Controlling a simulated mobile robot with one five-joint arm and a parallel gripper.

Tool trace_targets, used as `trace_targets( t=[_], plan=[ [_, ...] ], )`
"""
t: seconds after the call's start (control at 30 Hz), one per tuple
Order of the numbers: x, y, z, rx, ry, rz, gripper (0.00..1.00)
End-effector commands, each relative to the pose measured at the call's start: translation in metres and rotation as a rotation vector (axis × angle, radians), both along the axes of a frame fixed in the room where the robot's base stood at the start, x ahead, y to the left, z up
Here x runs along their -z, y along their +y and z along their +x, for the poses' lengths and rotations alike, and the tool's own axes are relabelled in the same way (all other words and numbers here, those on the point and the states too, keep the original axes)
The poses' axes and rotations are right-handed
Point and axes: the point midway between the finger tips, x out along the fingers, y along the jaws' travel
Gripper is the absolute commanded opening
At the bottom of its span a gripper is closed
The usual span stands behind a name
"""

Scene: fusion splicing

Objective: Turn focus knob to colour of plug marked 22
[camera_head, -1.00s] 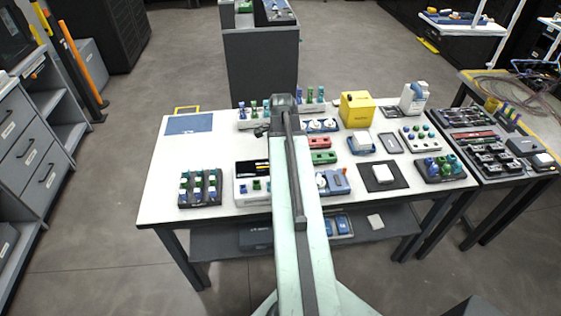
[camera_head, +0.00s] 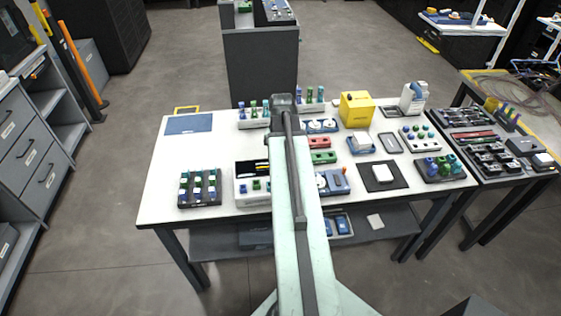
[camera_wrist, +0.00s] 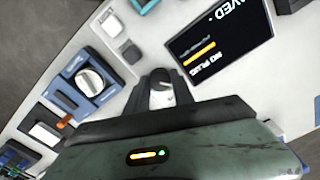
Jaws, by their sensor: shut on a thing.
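In the wrist view my gripper (camera_wrist: 161,92) is shut on a small white knob (camera_wrist: 161,98), with a dark finger on each side. The knob is on the white splicer unit (camera_wrist: 218,97), beside its dark screen (camera_wrist: 218,45); "NO PLUG" and an orange bar show there. In the head view my arm hides the gripper and knob; the screen (camera_head: 250,168) shows left of it. A dark rack (camera_head: 200,188) of blue, green and white plugs stands at the table's front left. More coloured plugs (camera_head: 310,95) stand at the back. Their numbers are too small to read.
A blue unit (camera_wrist: 72,92) with a large white dial (camera_wrist: 90,82) sits left of the gripper in the wrist view. A yellow box (camera_head: 357,109) and a dark tray of coloured pieces (camera_head: 438,168) are at the right. The table's left side around the blue mat (camera_head: 188,124) is mostly clear.

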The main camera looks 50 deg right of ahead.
Motion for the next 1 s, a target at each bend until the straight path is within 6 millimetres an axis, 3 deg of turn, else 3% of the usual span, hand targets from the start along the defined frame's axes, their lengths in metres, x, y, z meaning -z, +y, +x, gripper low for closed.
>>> trace_targets(
  t=[0.4,1.0],
  plan=[
    [-0.0001,-0.0006,0.0008,-0.226,-0.002,-0.001,0.00],
    [-0.0001,-0.0001,0.0009,-0.291,-0.003,0.001,0.00]
  ],
)
